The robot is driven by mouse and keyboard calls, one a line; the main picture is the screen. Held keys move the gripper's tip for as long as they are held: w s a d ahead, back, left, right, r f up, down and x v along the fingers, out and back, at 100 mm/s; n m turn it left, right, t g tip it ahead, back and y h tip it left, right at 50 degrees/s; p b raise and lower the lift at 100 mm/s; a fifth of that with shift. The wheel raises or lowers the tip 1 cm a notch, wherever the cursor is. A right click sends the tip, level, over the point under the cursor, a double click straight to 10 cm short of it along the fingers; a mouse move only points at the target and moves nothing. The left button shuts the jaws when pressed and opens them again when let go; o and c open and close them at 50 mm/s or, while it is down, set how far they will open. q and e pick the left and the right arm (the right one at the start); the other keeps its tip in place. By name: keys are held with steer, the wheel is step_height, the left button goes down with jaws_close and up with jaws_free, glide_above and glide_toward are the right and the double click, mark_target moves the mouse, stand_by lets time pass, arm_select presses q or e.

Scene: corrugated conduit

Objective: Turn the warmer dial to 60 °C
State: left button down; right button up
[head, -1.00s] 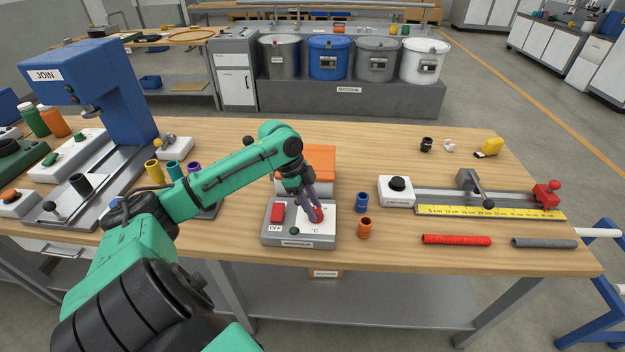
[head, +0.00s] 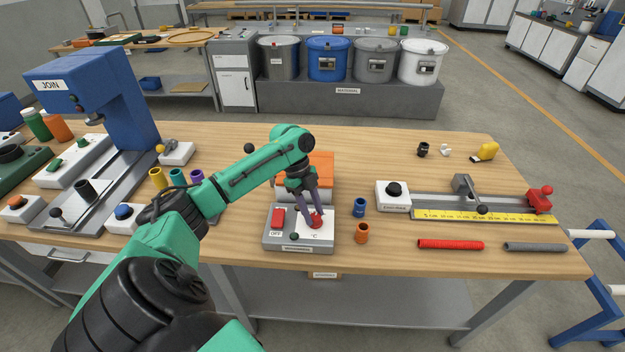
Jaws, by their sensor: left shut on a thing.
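The warmer (head: 298,247) is a grey box with a white top panel near the front edge of the bench. Its red dial (head: 316,222) sits on the right of the panel, under a °C mark. A red switch (head: 278,217) marked OFF and a small green lamp (head: 294,237) are on its left. My left gripper (head: 315,217) reaches down from above and is shut on the red dial. The fingers cover part of the dial and its scale, so I cannot read the setting. My right gripper is not in view.
An orange-topped box (head: 320,168) stands behind the warmer, partly hidden by my left arm. Blue (head: 359,207) and orange (head: 362,233) sleeves stand right of it. A cutting rail with a yellow ruler (head: 480,216) lies further right. The blue JOIN press (head: 100,100) stands left.

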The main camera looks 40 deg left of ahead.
arm_select(q)
steer(key=shift+c, duration=2.4)
jaws_free()
steer(key=shift+r, duration=0.1)
steer(key=b+v, duration=0.1)
steer(key=v, duration=1.3)
steer(key=shift+a+r, duration=0.15)
steer(key=shift+a, duration=0.05)
